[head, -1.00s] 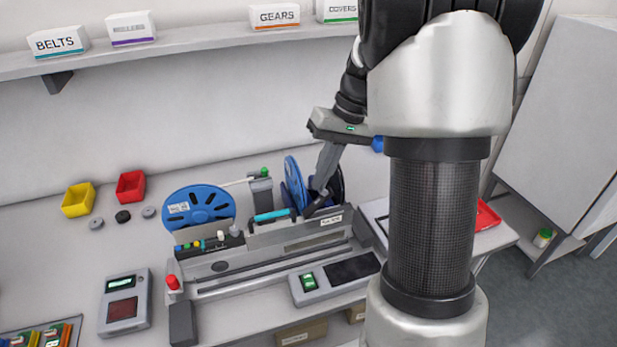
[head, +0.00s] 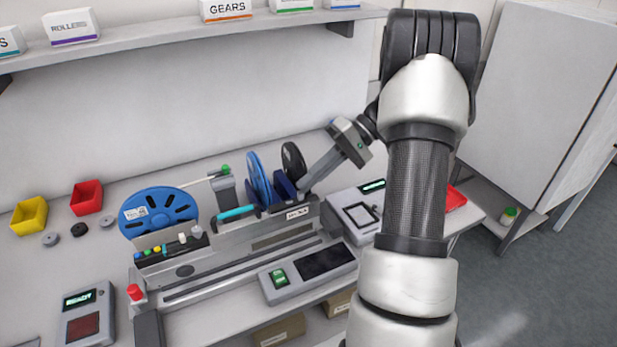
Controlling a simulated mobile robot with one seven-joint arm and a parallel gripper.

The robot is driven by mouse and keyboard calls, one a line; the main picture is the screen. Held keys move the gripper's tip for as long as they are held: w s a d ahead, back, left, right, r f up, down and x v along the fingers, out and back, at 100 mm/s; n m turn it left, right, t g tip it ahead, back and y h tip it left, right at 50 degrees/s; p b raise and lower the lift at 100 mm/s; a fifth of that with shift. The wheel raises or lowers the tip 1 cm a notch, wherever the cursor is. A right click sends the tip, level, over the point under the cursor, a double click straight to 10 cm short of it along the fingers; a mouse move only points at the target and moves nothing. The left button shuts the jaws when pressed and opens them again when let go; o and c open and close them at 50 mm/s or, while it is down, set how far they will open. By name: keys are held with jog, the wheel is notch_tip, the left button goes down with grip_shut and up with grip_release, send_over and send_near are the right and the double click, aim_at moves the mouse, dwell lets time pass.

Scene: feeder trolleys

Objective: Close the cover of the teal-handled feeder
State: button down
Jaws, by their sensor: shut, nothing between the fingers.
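The feeder with the teal handle (head: 237,213) lies in the long grey machine (head: 265,232) on the bench. The handle is a short teal bar near the middle of the machine's back edge. Just right of it, a dark blue panel (head: 284,187) stands tilted between the reels and my gripper. I cannot tell for sure whether this panel is the feeder's cover. My gripper (head: 303,189) is shut and empty, its tip pointing down and left beside the dark blue panel, right of the teal handle. I cannot tell whether it touches anything.
A large blue reel (head: 158,212), an edge-on blue reel (head: 259,180) and a black reel (head: 293,165) stand behind the machine. A grey device with a lit display (head: 362,213) sits at right. A shelf (head: 210,32) with labelled boxes runs above.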

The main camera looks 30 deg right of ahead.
jog(key=shift+d+f, duration=0.1)
jog(key=shift+f, duration=0.2)
dwell(0.4)
jog(key=shift+f, duration=0.1)
